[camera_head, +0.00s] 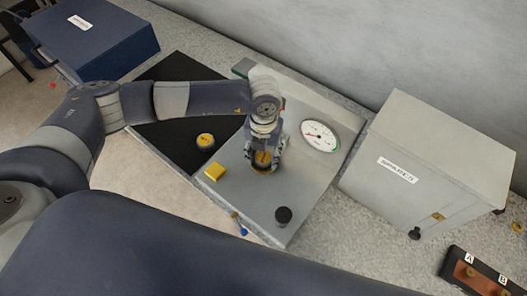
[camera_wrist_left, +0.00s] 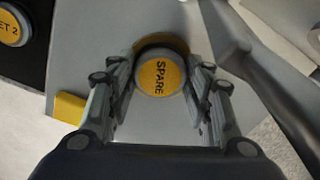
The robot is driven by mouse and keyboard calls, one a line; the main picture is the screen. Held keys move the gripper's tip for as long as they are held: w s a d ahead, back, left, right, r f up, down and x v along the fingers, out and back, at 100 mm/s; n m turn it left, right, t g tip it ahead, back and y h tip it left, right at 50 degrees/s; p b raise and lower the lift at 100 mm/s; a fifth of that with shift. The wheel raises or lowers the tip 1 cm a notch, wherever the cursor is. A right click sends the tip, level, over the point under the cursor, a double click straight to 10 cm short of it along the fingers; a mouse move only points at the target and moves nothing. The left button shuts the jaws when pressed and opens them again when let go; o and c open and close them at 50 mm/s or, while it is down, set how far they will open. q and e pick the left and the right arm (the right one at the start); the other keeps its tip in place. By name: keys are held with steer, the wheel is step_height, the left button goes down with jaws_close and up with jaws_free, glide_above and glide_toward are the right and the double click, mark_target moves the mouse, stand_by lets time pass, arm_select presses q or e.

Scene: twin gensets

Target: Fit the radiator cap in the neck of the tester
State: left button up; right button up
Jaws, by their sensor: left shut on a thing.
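The radiator cap, with a yellow top reading SPARE, shows in the left wrist view (camera_wrist_left: 162,75) and in the head view (camera_head: 263,157). My left gripper (camera_head: 265,155) points down and is shut on this cap, with a finger on either side. The tester (camera_head: 232,195) is a grey plate with a round dial gauge (camera_head: 320,135). My right gripper is not in view.
A second yellow-topped cap (camera_head: 206,140) lies on the black mat (camera_head: 170,142) left of the tester. A yellow block (camera_head: 215,172) and a black knob (camera_head: 284,214) stand on the plate. A grey cabinet (camera_head: 430,150) is right; a blue case (camera_head: 95,45) is back left.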

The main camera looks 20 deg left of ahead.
mark_target(264, 157)
arm_select(q)
steer(key=shift+f, duration=0.15)
steer(key=o, duration=1.2)
steer(key=shift+c, duration=0.2)
steer(key=shift+r, duration=0.25)
steer(key=shift+w+r, duration=0.1)
steer(key=shift+r, duration=0.2)
step_height(264, 157, up, 11)
steer(key=b, duration=0.3)
steer(key=shift+r+b, duration=0.15)
steer(key=shift+b, duration=0.2)
